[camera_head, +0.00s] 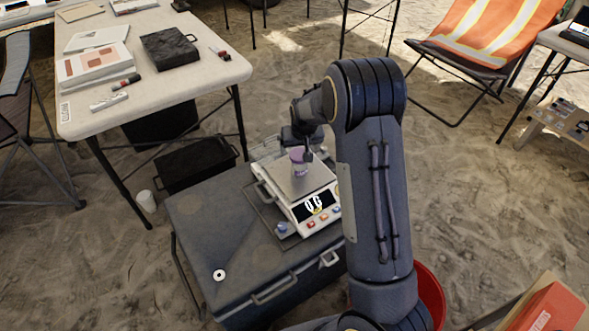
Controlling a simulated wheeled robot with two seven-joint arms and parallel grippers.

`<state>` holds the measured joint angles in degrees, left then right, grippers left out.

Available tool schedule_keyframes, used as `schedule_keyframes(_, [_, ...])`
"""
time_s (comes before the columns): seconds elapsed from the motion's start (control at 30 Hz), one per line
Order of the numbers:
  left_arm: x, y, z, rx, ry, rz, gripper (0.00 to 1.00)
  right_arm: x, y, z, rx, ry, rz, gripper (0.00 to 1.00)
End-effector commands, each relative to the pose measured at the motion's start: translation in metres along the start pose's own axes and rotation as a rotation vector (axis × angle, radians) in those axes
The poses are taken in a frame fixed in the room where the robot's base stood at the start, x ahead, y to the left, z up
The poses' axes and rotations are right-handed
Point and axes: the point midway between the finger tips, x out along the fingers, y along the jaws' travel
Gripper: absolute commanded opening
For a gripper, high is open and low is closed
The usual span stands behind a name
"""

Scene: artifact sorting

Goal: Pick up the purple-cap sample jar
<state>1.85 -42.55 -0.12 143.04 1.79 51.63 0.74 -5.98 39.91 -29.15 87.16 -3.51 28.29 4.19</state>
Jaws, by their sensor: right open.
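The purple-cap sample jar (299,168) is small and stands on the metal pan of a white digital scale (317,214). My right gripper (305,152) is at the jar's top from above, with its dark fingers open. A finger partly hides the jar, and I cannot tell whether it touches it. My right arm reaches in from the lower right and covers the scale's right edge. My left gripper is not in view.
The scale sits on a grey case (210,235) with handles. A white table (190,85) with papers and a black box (170,48) is at upper left. A red bucket (432,295) is partly behind my arm. An orange-striped chair (485,35) stands at upper right.

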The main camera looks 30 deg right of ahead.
Motion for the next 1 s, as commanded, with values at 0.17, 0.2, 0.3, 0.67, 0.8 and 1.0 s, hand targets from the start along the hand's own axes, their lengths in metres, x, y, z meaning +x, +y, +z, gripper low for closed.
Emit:
schedule_keyframes(0.17, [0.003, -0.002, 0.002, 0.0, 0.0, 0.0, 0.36, 0.021, 0.001, 0.001, 0.002, -0.003, 0.001, 0.83])
schedule_keyframes(0.2, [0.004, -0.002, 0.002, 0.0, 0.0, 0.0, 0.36, 0.026, 0.002, 0.001, 0.002, -0.003, 0.001, 0.83])
schedule_keyframes(0.3, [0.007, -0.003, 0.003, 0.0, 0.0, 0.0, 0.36, 0.039, 0.004, 0.0, 0.002, -0.003, 0.001, 0.83])
schedule_keyframes(0.67, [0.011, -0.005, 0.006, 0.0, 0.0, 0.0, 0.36, 0.073, 0.005, -0.001, 0.001, -0.003, -0.001, 0.83])
schedule_keyframes(0.8, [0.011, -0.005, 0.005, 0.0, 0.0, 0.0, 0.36, 0.073, 0.005, -0.002, 0.001, -0.002, -0.001, 0.83])
schedule_keyframes(1.0, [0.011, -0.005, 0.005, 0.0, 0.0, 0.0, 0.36, 0.073, 0.005, -0.001, 0.002, -0.002, -0.001, 0.61])
